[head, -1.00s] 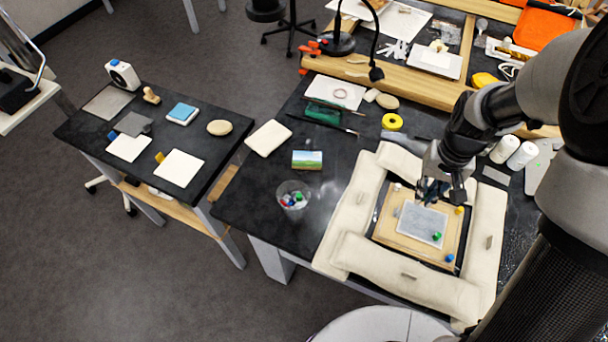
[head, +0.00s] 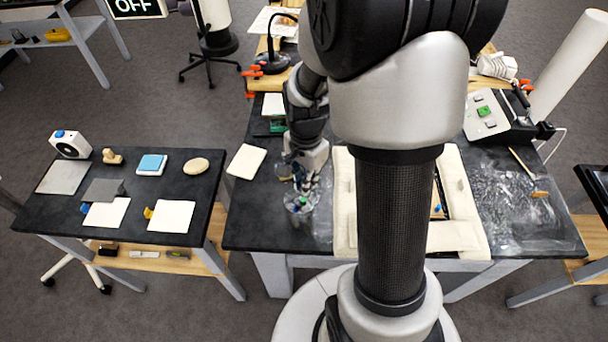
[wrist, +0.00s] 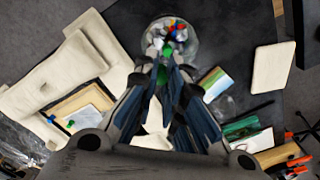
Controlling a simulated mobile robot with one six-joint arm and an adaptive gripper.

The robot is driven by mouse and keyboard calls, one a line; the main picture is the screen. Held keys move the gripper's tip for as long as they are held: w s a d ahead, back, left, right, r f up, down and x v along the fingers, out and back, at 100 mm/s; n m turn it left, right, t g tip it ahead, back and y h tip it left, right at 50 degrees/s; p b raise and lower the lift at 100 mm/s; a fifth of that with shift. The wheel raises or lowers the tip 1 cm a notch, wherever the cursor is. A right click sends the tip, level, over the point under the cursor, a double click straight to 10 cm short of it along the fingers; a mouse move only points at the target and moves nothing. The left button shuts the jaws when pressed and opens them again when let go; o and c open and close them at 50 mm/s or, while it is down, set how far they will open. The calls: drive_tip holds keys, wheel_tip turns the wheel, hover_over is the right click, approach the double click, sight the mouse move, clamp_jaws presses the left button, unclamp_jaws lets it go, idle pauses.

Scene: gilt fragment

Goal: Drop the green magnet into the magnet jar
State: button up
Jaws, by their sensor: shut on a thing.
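The magnet jar (head: 291,211) is a clear round container standing on the dark table; the wrist view shows it at the top (wrist: 190,55) with red, blue and white magnets in it. My gripper (head: 303,190) is over the jar, fingers pointing down toward its mouth. In the wrist view its fingertips (wrist: 163,62) are shut on a small green magnet (wrist: 167,51), which overlaps the jar's near side. I cannot tell whether the magnet is above or inside the rim. Another green magnet (wrist: 70,123) lies on the framed board.
Pale sandbag-like cushions (wrist: 60,72) surround the wooden board (wrist: 75,105). A small landscape picture (wrist: 214,82) and a cream pad (head: 246,160) lie near the jar. A side table (head: 130,225) stands left across a gap. My arm hides much of the board in the head view.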

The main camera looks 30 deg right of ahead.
drive_tip(key=shift+s+d, duration=0.15)
drive_tip(key=shift+d, duration=0.05)
drive_tip(key=b, duration=0.5)
hover_over(306, 208)
wheel_tip(306, 208, down, 6)
drive_tip(key=o, duration=0.8)
drive_tip(key=shift+c, duration=0.2)
drive_tip(key=shift+r, duration=0.1)
wheel_tip(306, 208, up, 12)
drive_tip(key=shift+f, duration=0.1)
